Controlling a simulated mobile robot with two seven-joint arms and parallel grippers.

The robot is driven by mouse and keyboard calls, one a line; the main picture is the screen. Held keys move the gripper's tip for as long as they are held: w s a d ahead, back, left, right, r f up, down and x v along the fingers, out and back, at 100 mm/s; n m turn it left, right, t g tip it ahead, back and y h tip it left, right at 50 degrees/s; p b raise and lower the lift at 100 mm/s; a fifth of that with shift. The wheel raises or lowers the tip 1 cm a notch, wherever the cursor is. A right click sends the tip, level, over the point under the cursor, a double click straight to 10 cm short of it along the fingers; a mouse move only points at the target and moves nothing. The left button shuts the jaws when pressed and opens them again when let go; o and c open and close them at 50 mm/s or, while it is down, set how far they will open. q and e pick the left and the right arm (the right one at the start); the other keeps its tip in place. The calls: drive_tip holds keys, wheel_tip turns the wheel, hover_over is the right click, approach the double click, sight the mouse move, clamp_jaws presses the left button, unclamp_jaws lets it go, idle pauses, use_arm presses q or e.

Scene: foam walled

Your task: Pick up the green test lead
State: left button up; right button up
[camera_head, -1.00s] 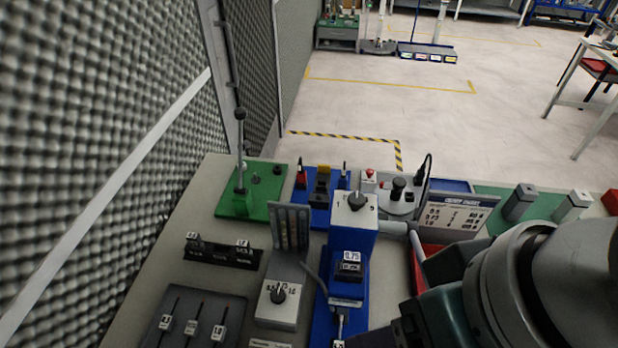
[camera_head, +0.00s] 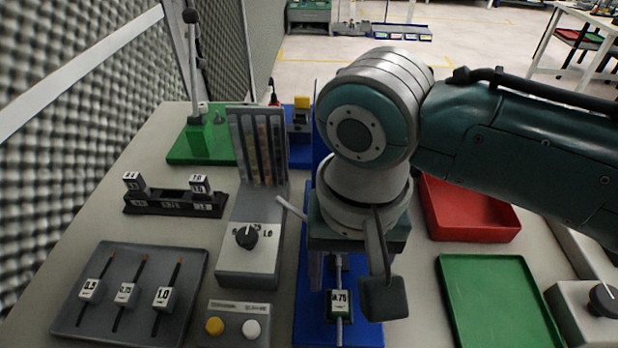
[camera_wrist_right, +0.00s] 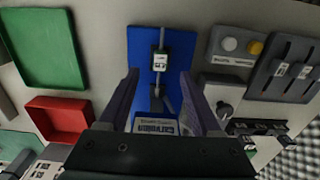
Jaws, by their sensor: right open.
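A small block labelled 0.75 with a dark green lower edge (camera_head: 340,303) sits on a thin rod over the blue fixture (camera_head: 312,330). It looks like the green test lead, though its colour is hard to tell. In the right wrist view the labelled block (camera_wrist_right: 159,61) and rod lie between and beyond the fingers. My right gripper (camera_head: 348,283) is open and empty above the blue fixture, fingers pointing down, one each side of the rod's line. My wrist hides the fixture's back part. My left gripper is not in view.
A grey dial unit (camera_head: 245,270) and a button box (camera_head: 213,310) stand close left of my gripper. A red tray (camera_head: 470,235) and a green tray (camera_head: 500,335) lie to the right.

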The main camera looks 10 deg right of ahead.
sight(340, 305)
wheel_tip(340, 305, down, 6)
drive_tip(key=shift+s+a+f+b, duration=0.1)
drive_tip(key=shift+f+b, duration=0.05)
drive_tip(key=shift+b, duration=0.5)
drive_tip(key=shift+c, duration=0.2)
clamp_jaws()
